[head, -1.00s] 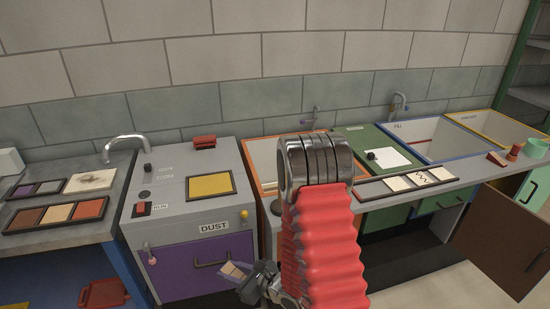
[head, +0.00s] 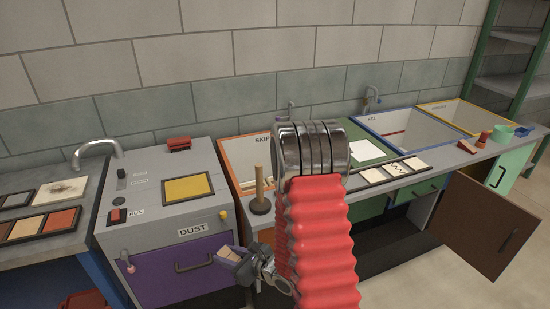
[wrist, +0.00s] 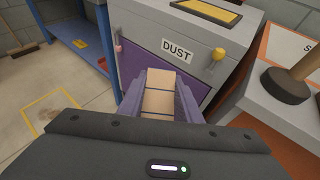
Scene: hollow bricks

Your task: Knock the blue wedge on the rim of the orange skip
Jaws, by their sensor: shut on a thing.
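The wedge is held in front of the purple dust cabinet, below and left of the skip. The orange skip (head: 229,165) is a pale bin with an orange rim, set in the counter and lettered SKIP. My arm hides its right part. In the wrist view its rim (wrist: 262,45) shows at the right. Wedge and rim are apart.
A plunger with a wooden handle (head: 260,190) stands at the skip's front edge. The dust cabinet (head: 165,190) has a yellow panel and a yellow knob (head: 223,215). Blue-rimmed (head: 420,150) and yellow-rimmed (head: 440,103) basins are further right. Floor is clear in front.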

